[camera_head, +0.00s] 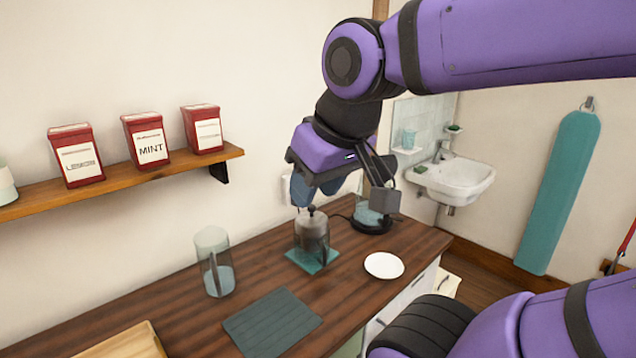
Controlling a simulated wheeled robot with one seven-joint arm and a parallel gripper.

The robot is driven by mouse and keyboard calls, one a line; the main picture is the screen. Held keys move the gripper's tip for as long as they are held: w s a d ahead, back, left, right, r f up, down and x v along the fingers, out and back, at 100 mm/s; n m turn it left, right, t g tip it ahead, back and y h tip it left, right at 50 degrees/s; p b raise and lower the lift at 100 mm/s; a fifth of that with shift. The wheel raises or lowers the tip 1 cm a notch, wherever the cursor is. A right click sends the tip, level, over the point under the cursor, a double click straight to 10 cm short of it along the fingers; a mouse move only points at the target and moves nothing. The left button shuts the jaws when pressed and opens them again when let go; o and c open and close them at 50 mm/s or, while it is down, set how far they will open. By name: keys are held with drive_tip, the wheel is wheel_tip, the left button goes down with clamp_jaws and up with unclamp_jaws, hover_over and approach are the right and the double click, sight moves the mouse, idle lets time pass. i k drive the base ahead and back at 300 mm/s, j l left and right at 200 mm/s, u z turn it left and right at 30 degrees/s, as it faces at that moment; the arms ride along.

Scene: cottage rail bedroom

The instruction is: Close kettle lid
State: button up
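The kettle (368,217) stands on a black base at the back of the wooden counter, near the wall corner. It has a bluish clear body. Its upper part is hidden behind my gripper, so I cannot tell how its lid stands. My gripper (316,198) points down in front of and left of the kettle, above the French press. Its two blue-grey fingers look apart, with nothing visible between them.
A French press (312,238) stands on a teal mat (299,259) below my gripper. A white saucer (384,265), a glass pitcher (214,262) and a dark slatted board (271,323) are on the counter. A shelf (112,182) holds red tins.

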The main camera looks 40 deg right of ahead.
sight(391, 161)
drive_tip(key=z, duration=1.35)
